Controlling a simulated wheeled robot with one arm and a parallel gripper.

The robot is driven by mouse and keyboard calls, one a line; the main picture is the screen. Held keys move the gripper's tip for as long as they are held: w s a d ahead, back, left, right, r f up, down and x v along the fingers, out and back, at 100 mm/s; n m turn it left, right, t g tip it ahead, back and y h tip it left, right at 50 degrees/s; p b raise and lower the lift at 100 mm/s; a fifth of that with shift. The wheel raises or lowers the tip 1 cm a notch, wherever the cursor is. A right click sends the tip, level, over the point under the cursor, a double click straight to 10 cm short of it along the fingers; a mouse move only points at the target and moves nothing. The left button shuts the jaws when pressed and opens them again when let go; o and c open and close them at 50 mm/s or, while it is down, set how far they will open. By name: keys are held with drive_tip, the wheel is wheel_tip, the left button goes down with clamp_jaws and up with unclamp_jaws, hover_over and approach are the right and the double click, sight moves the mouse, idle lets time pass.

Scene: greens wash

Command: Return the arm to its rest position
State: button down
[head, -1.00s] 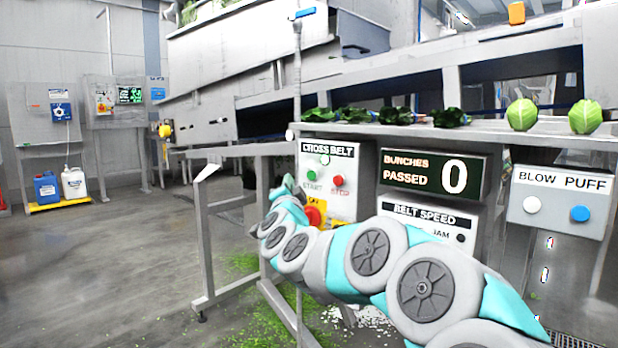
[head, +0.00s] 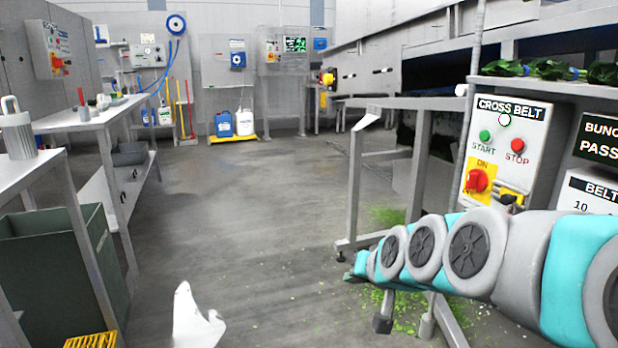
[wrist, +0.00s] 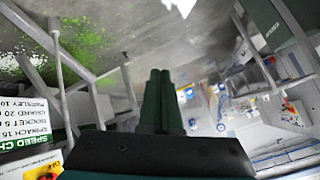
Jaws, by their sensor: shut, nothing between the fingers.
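My gripper (wrist: 160,85) shows in the wrist view as two dark green fingers pressed together, with nothing between them. In the head view my grey and teal arm reaches in from the right edge, low in front of the cross belt panel (head: 505,150). Its far end is by the legs of the grey metal frame (head: 356,190); the fingers cannot be made out there. I cannot tell whether the arm touches the frame.
Steel benches (head: 90,117) and a green bin (head: 60,265) stand at left. A white pointed shape (head: 197,320) is at the bottom. Blue (head: 223,124) and white (head: 245,122) jugs stand at the back. The middle floor is open, with green scraps near the frame.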

drive_tip(key=s+d+f+g+h, duration=0.1)
drive_tip(key=s+d+f+g, duration=0.1)
drive_tip(key=s, duration=0.8)
drive_tip(key=s+d+f+n+g+h, duration=0.1)
drive_tip(key=s+f+g, duration=0.4)
drive_tip(key=s, duration=0.6)
drive_tip(key=s+d+f+n+g+h, duration=0.1)
drive_tip(key=s+d+f+g, duration=0.2)
drive_tip(key=s, duration=0.7)
drive_tip(key=shift+s+d+f+g, duration=0.15)
drive_tip(key=shift+s+f+g, duration=0.2)
drive_tip(key=shift+f, duration=0.45)
